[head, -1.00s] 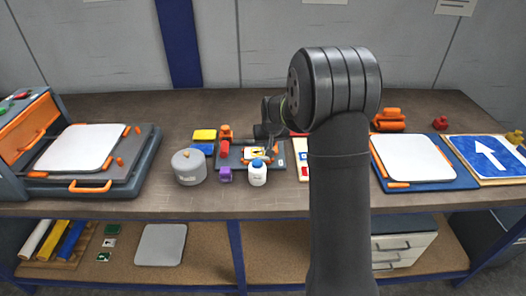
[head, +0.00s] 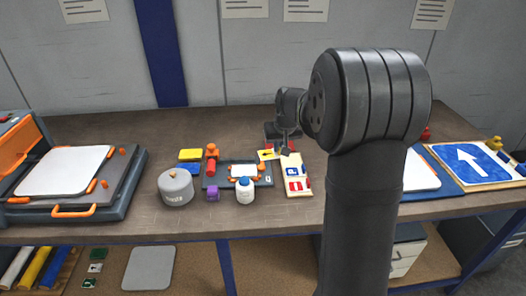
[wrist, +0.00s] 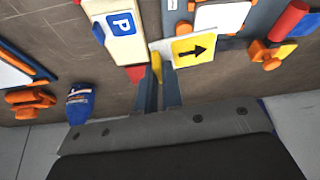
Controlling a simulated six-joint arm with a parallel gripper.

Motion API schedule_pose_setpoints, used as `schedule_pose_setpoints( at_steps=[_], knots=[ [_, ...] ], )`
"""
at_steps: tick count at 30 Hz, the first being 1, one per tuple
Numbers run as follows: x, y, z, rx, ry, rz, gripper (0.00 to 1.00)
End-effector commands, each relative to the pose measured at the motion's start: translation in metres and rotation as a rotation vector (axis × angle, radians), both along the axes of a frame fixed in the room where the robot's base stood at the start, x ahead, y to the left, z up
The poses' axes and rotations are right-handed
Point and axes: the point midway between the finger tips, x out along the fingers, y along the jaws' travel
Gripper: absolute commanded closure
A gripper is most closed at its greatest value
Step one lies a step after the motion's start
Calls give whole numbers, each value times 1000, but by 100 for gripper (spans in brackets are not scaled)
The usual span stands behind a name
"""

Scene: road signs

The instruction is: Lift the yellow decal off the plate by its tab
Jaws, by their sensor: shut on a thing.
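The yellow decal (wrist: 193,49) has a black arrow and a white tab (wrist: 161,45) at one side. My gripper (wrist: 160,66) is shut on that tab, and the decal sticks out to the right of the fingers in the wrist view. In the head view the decal (head: 266,155) shows beside my gripper (head: 284,150). The small white plate (head: 243,170) lies bare on a dark fixture with orange clamps; it also shows in the wrist view (wrist: 222,16). The decal is apart from the plate, toward the sign strip. Its exact height is hard to tell.
A cream board with sign decals (head: 297,178) lies right of the fixture. A white bottle (head: 245,189), a grey pot (head: 175,188) and a purple block (head: 213,194) stand in front and left. A large arrow sign (head: 475,163) lies at the right.

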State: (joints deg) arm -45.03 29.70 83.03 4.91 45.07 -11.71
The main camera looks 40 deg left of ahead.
Motion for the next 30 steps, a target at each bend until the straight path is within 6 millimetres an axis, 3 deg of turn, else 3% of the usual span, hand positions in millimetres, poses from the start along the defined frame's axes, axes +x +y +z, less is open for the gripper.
schedule_pose_setpoints(
  at_steps=[3, 9, 30],
  knots=[
    [7, -18, 11, 0, 0, -2, 100],
    [11, -31, 21, 0, 2, -1, 100],
    [12, -32, 49, -1, 0, 1, 100]
  ],
)
